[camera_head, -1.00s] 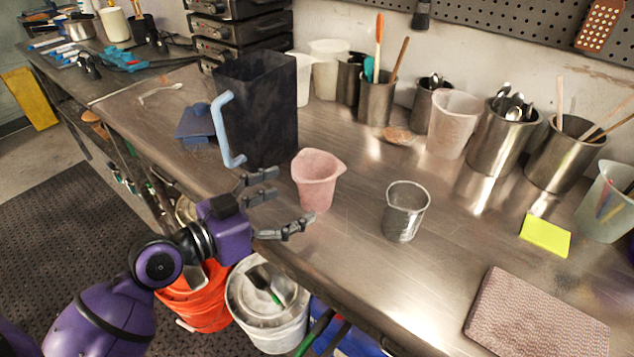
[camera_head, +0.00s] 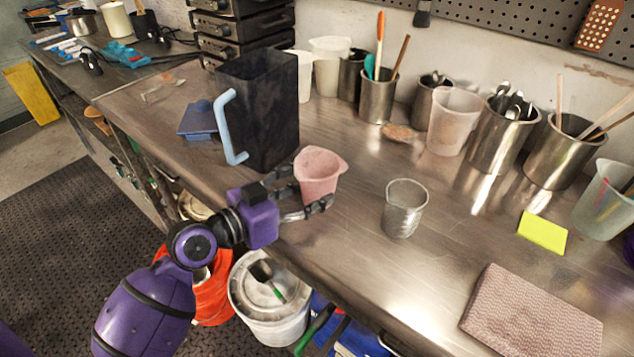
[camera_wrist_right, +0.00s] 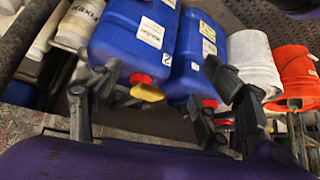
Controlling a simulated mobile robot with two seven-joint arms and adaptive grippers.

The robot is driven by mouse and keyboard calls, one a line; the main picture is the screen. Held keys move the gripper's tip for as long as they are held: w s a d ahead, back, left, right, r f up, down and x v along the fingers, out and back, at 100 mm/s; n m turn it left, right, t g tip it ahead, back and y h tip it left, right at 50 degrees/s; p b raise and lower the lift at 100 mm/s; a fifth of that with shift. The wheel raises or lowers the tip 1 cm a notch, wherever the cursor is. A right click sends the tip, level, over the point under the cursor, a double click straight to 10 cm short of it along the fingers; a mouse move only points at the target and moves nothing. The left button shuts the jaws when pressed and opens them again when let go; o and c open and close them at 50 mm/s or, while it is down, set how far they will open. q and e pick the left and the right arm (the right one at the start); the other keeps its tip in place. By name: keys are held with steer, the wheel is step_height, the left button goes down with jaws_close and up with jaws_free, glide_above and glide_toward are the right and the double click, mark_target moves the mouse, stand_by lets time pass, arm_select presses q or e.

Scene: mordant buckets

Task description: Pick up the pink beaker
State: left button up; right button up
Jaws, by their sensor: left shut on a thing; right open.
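The pink beaker (camera_head: 319,172) stands upright on the steel bench near its front edge, in front of the dark pitcher with a pale blue handle. My left gripper (camera_head: 308,197) is shut on the pink beaker, with its fingers around the lower part from the left and front. The far finger is partly hidden behind the beaker. My right gripper (camera_wrist_right: 165,112) shows only in the right wrist view. It is open and empty, pointing toward blue jugs below the bench.
The dark pitcher (camera_head: 258,110) stands close behind the beaker. A ribbed cloth (camera_head: 532,312) and a yellow note (camera_head: 542,232) lie further right. Blue jugs (camera_wrist_right: 135,38) and a white bucket (camera_wrist_right: 255,60) stand low down.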

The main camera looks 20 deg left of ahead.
arm_select(q)
steer(key=shift+r, duration=0.2)
steer(key=shift+r, duration=0.8)
steer(key=s+r+p, duration=0.6)
steer(key=s+r, duration=0.4)
steer(key=s, duration=0.3)
steer(key=shift+s+a+r, duration=0.15)
steer(key=shift+a+r, duration=0.05)
steer(key=shift+r, duration=0.2)
arm_select(e)
step_height(320, 180, up, 6)
steer(key=w, duration=0.1)
steer(key=shift+w+r+t, duration=0.15)
steer(key=shift+w+t, duration=0.2)
steer(key=shift+t, duration=0.05)
